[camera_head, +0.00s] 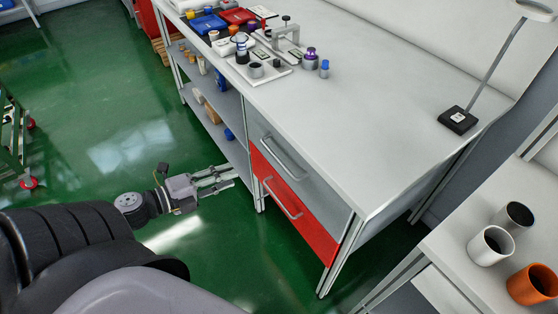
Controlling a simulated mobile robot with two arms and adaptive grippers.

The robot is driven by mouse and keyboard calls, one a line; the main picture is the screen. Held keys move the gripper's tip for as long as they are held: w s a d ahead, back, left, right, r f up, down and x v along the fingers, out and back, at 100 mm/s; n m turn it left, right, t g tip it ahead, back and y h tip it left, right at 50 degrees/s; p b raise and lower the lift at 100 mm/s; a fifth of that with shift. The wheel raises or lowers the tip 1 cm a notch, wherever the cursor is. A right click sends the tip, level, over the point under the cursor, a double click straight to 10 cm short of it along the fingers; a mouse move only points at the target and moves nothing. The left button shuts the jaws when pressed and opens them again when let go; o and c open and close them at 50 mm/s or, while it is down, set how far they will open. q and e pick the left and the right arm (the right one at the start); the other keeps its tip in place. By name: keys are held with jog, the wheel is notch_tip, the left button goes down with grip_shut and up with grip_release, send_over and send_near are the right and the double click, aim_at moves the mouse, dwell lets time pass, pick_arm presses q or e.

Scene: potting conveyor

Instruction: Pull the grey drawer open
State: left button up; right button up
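The grey drawer (318,187) is the upper drawer under the white workbench, and its front looks flush with the bench frame. Its bar handle (282,156) runs along the front. A red drawer (313,229) with a similar handle (281,199) sits right below it and also looks shut. My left gripper (232,176) is open and empty. It appears over the green floor to the left of the drawers, apart from both handles, with its fingers pointing right towards the bench. My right gripper is not in view.
The workbench top (345,110) is mostly clear, with fixtures and bins at its far left end. A black-based lamp (457,120) stands at the right. A side table at lower right holds a white cup (491,246) and an orange cup (532,284). Open shelves adjoin the drawers.

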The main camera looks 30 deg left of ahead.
aim_at(278, 158)
pick_arm(q)
jog(key=p+x, duration=0.1)
jog(key=x, duration=1.5)
jog(key=shift+w+d, duration=0.15)
jog(key=shift+w, duration=0.25)
grip_shut()
